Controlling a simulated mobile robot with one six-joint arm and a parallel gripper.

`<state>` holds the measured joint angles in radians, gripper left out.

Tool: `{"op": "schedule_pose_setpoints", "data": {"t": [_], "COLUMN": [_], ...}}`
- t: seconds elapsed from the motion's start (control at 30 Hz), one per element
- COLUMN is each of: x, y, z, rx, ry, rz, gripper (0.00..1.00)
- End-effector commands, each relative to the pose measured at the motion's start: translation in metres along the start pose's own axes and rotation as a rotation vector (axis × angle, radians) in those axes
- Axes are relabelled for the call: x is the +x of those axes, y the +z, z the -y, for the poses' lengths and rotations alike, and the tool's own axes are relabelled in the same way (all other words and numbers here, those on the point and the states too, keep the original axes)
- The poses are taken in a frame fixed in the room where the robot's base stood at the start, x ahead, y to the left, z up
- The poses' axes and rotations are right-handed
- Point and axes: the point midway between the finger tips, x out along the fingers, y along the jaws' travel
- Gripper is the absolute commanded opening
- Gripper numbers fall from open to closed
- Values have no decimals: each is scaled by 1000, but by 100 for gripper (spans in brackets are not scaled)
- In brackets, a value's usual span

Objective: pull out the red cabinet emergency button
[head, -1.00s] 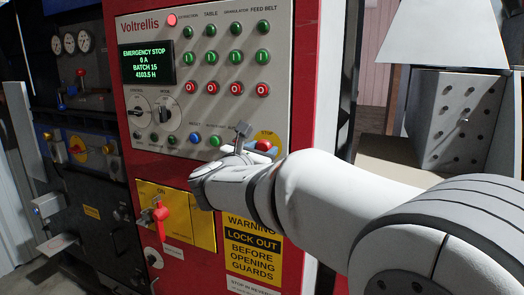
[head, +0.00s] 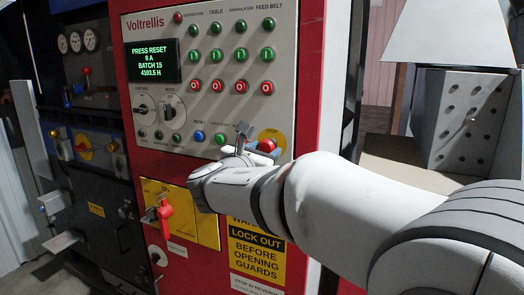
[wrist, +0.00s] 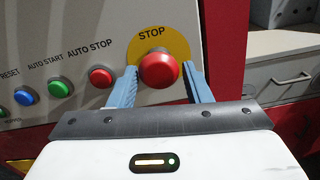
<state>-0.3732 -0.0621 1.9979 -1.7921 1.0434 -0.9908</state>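The red emergency stop button (wrist: 160,71) sits on a yellow round plate (wrist: 149,40) marked STOP. It also shows in the head view (head: 267,145), at the lower right of the grey control panel. My gripper (wrist: 162,84) has its two blue fingers on either side of the button, close against its edges. The fingers look shut on it, though the exact contact is hard to see. In the head view my arm and wrist hide the area just below the button. The green display (head: 153,61) reads PRESS RESET.
The blue reset button (wrist: 24,96), a green button (wrist: 58,88) and a small red auto stop button (wrist: 101,77) lie left of the gripper. A red switch handle (head: 165,211) is on the yellow plate below. A perforated grey housing (head: 473,118) stands at the right.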

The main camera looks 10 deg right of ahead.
Motion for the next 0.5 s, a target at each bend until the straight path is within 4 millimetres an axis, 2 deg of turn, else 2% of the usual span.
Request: {"op": "schedule_pose_setpoints", "data": {"t": [0.03, 0.17, 0.4, 0.5], "x": [0, 0, 0, -7], "y": [0, 1, 1, 1], "z": [0, 0, 0, -1], "rx": [1, 1, 1, 2], "ry": [0, 1, 1, 4], "rz": [1, 1, 2, 2], "gripper": [49, 59, 60, 60]}}
